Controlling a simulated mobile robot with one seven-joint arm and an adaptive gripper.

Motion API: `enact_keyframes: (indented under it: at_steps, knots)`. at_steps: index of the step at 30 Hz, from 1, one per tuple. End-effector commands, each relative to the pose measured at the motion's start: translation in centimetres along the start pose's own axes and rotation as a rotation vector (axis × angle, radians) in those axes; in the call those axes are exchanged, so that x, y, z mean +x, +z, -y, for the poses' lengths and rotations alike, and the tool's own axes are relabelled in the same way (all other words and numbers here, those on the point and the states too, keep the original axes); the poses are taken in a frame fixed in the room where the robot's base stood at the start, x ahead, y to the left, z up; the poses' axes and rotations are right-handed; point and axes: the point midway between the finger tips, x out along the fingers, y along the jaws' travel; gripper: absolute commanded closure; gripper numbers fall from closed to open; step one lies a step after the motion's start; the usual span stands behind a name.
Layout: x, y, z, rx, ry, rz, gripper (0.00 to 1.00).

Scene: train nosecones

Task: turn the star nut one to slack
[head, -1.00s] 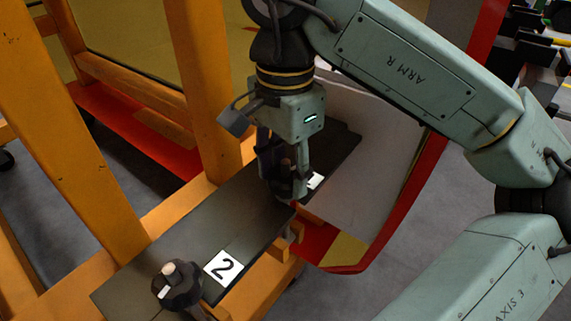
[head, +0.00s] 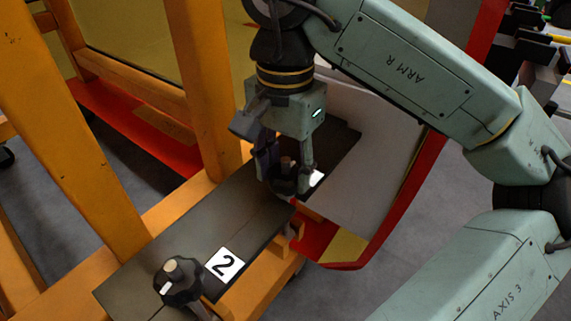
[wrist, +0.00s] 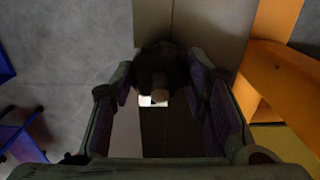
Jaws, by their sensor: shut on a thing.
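Star nut one (head: 285,182) is a dark knob with a brownish stud end at its middle, on the far part of the dark plate (head: 240,215). In the wrist view the dark nut (wrist: 162,68) shows between the two fingers, its lighter stud end in the middle. My gripper (head: 286,178) points down over it and is shut on it, one finger on each side. The white label beside this nut (head: 316,178) is mostly hidden by a finger, and its number cannot be read.
A second black star nut (head: 178,281) stands at the plate's near end beside a white label "2" (head: 225,264). An orange frame post (head: 203,85) rises close to the left of my gripper. A red-edged pale panel (head: 385,150) lies to the right.

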Motion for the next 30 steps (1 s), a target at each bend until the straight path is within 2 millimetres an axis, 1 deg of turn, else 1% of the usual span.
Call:
enact_keyframes:
  at_steps: [1, 2, 10, 18, 22, 26, 30]
  knots:
    - [0.1, 0.1, 0.0, -0.004, 0.001, 0.002, 0.86]
    - [0.1, 0.1, 0.0, -0.003, 0.001, 0.002, 0.56]
    - [0.0, 0.0, 0.0, -0.001, 0.001, 0.001, 0.38]
    - [0.0, 0.0, 0.0, 0.000, 0.000, 0.000, 0.38]
    - [-0.7, -0.1, 0.0, 0.003, 0.001, -0.002, 0.38]
    - [-2.6, -0.1, 0.0, 0.004, 0.001, -0.004, 0.38]
    - [-5.7, 0.0, 0.0, 0.006, 0.002, -0.005, 0.38]
